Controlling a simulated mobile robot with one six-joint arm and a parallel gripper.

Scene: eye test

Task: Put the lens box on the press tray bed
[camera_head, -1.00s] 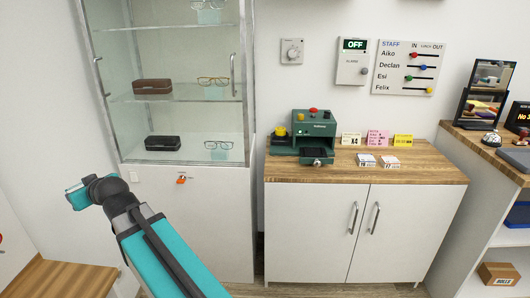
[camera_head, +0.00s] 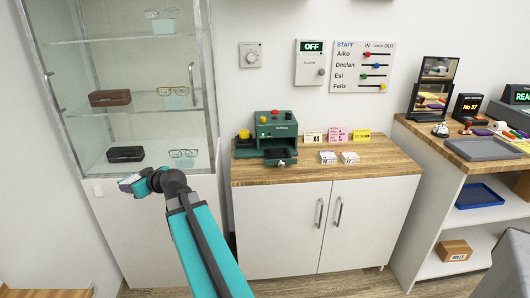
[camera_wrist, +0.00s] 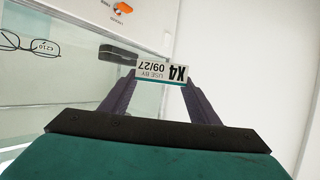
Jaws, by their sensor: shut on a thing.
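In the head view my gripper (camera_head: 131,183) is at the left, in front of the glass cabinet, with a small pale end showing; the box print is unreadable there. The green press (camera_head: 275,131) stands on the wooden counter, right of my gripper and apart from it. Its dark tray bed (camera_head: 281,154) sticks out at the front and looks empty.
The glass cabinet (camera_head: 130,90) holds eyeglasses and dark cases. A desk with a grey tray (camera_head: 483,149) is at the right.

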